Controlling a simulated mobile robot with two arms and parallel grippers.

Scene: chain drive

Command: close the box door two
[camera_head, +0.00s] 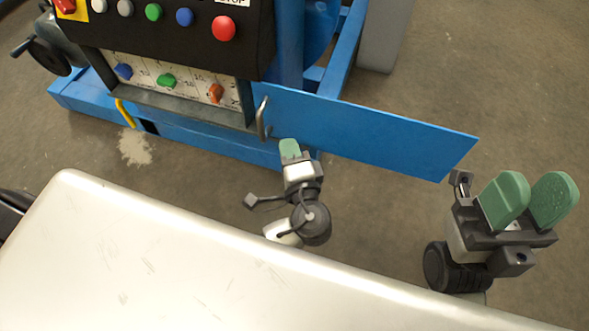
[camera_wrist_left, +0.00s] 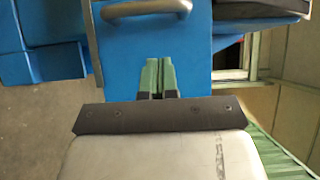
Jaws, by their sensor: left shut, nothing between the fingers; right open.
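The box door (camera_head: 365,132) is a flat blue panel that stands open, swung out to the right of the machine. A metal handle (camera_head: 263,118) is near its left end. The handle also shows at the top of the left wrist view (camera_wrist_left: 146,9), on the blue panel (camera_wrist_left: 180,38). My left gripper (camera_head: 289,149) is shut and empty, just in front of the door's lower left part. Its green fingertips (camera_wrist_left: 157,77) are together in front of the blue panel; I cannot tell whether they touch it. My right gripper (camera_head: 529,200) is open and empty, right of the door's free end.
The open box (camera_head: 165,80) shows a white panel with blue, green and orange switches. Above it is a black control panel (camera_head: 130,30) with coloured buttons. A pale flat surface (camera_head: 180,260) fills the lower foreground. A blue base beam (camera_head: 200,130) runs below the box.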

